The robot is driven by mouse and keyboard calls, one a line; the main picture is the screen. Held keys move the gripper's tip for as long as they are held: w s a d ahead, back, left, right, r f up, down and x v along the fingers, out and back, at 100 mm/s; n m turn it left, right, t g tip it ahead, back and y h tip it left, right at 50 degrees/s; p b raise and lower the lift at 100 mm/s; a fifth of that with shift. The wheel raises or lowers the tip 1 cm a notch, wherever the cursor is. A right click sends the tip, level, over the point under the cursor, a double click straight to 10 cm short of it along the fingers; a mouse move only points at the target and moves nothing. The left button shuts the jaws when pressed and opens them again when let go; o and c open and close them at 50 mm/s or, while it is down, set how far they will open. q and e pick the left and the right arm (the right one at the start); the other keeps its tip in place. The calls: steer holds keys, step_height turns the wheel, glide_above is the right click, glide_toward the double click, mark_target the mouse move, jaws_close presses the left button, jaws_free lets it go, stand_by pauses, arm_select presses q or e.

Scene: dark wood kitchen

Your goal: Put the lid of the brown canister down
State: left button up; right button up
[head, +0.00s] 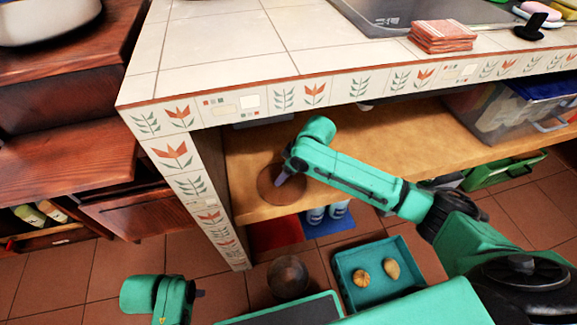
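A flat round brown disc (268,187), which looks like the lid, lies on or just above the wooden shelf under the tiled counter. My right gripper (281,180) reaches in from the right, and its grey fingertips are at the disc's middle. I cannot tell whether they are shut on it or just touching it. A dark brown rounded thing (288,276), perhaps the canister, is lower down, below the shelf. My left gripper (199,293) is at the lower left, away from both, with its fingers mostly hidden.
The tiled counter (225,90) overhangs the wooden shelf (400,130). A clear bin (520,110) stands on the shelf's right. Below are a blue tray (345,285) with two roundish items, blue-white containers (316,215) and a green crate (505,172). Bare shelf lies right of the disc.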

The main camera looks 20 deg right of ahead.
mark_target(291, 186)
arm_select(q)
steer(key=f, duration=0.1)
steer(key=f+p, duration=0.1)
steer(key=f, duration=0.2)
steer(key=shift+s+a+f, duration=0.4)
arm_select(e)
steer(key=v, duration=0.5)
steer(key=shift+r, duration=0.25)
